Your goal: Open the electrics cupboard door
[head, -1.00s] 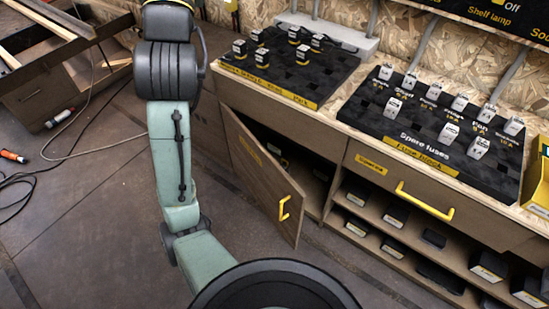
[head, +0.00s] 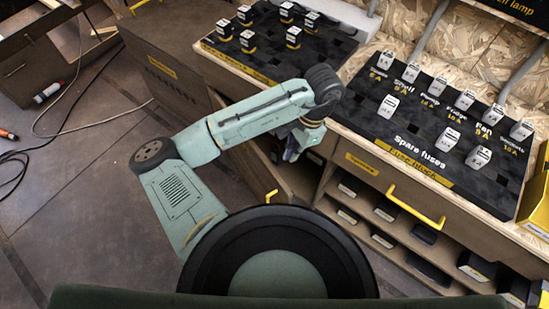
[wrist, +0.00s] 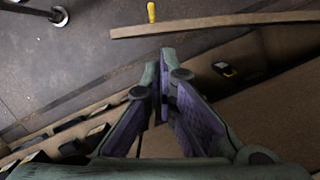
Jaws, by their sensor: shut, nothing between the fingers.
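The electrics cupboard door (head: 258,178) is a brown panel standing ajar under the left worktop. My arm covers much of it in the head view. Its yellow handle (head: 271,196) shows just above my round base. In the wrist view the door's edge (wrist: 220,23) is a brown band beyond the fingertips, with the yellow handle (wrist: 151,12) on its far side. My gripper (head: 291,152) is at the cupboard opening, on the inner side of the door. Its fingers (wrist: 166,62) are shut and empty. They appear apart from the door; exact contact is unclear.
A drawer with a yellow handle (head: 415,207) and open shelves of dark boxes (head: 388,212) lie to the right. A fuse board (head: 440,120) sits on the worktop above. The floor at left has cables.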

